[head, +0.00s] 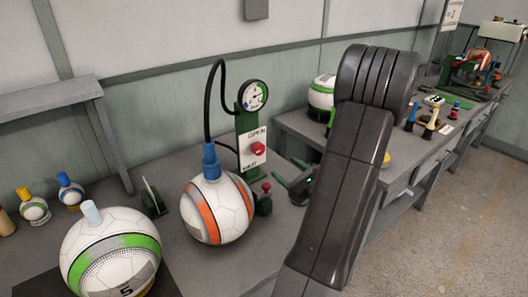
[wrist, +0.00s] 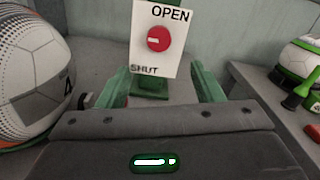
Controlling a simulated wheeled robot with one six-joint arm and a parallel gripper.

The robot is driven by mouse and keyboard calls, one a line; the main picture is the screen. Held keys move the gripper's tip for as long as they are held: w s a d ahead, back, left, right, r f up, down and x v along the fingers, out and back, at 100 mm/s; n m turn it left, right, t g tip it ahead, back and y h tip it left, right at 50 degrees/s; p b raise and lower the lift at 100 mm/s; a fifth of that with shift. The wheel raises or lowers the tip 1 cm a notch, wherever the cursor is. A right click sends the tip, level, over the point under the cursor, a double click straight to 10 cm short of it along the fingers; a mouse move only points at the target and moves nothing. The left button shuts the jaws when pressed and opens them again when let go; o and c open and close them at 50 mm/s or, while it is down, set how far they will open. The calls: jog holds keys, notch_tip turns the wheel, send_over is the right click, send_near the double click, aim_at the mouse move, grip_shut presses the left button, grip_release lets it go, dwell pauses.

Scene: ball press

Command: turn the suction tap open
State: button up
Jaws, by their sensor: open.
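The suction tap is a round red knob (head: 258,148) on a white plate (head: 251,160) fixed to a green post. In the wrist view the knob (wrist: 158,38) sits mid-plate, with OPEN above it and SHUT below. A short white mark on the knob looks about level. My gripper (head: 283,171) is near the post, to its right in the head view. In the wrist view its green fingers (wrist: 160,76) are spread apart and empty, below the knob and either side of the post's foot. They do not appear to touch the tap.
A ball with orange stripes (head: 209,219) stands left of the post, a blue fitting (head: 210,160) and black hose on top. A gauge (head: 254,96) tops the post. A small red-topped green part (head: 265,200) is close by. A green-striped ball (head: 321,92) stands on the right bench.

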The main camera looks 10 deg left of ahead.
aim_at(260, 150)
jog(key=p+x, duration=0.2)
jog(key=x, duration=1.1)
jog(key=shift+s, duration=0.1)
jog(key=c, duration=1)
